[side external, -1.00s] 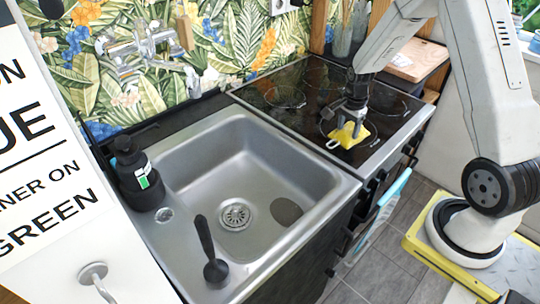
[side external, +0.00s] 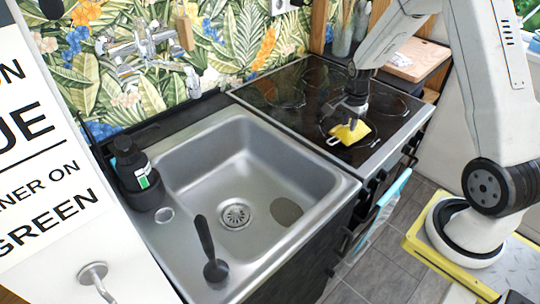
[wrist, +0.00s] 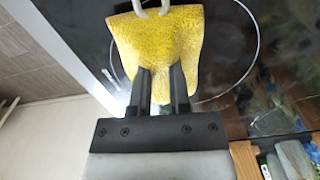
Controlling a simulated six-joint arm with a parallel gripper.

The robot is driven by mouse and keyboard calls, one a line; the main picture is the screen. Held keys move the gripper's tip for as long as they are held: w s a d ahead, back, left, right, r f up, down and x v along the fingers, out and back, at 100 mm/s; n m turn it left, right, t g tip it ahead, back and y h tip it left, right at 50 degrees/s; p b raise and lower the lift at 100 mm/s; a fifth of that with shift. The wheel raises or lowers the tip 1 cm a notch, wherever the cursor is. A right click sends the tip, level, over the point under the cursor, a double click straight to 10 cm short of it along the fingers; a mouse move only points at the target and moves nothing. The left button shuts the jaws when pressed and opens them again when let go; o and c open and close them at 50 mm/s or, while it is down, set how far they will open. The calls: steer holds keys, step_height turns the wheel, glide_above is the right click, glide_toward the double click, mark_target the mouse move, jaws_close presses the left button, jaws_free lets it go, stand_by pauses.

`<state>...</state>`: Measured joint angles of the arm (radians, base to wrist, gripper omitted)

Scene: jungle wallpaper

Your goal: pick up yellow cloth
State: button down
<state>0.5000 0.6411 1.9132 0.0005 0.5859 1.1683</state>
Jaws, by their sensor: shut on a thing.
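The yellow cloth (side external: 350,132) is over the black glass cooktop (side external: 290,85), toward its front part, in the side view. A small white loop (side external: 333,141) shows at its left end. My gripper (side external: 354,107) points down at the cloth from above. In the wrist view, the cloth (wrist: 160,42) hangs spread beyond my two black fingers (wrist: 158,85), which are shut on its near edge. The cloth looks slightly raised from the glass, with a dark area beneath it.
A wooden board (side external: 415,60) is at the back right. A blue towel (side external: 390,198) hangs on the front.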

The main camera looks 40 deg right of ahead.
step_height(320, 180, up, 2)
steer(key=shift+r, duration=0.1)
steer(key=s+a+r, duration=0.2)
steer(key=s+r, duration=0.2)
steer(key=s, duration=0.2)
steer(key=s+a+r, duration=0.3)
steer(key=s+r, duration=0.2)
steer(key=s, duration=0.2)
steer(key=shift+a+r, duration=0.25)
steer(key=shift+r, duration=0.05)
steer(key=shift+w+r, duration=0.1)
stand_by(0.6)
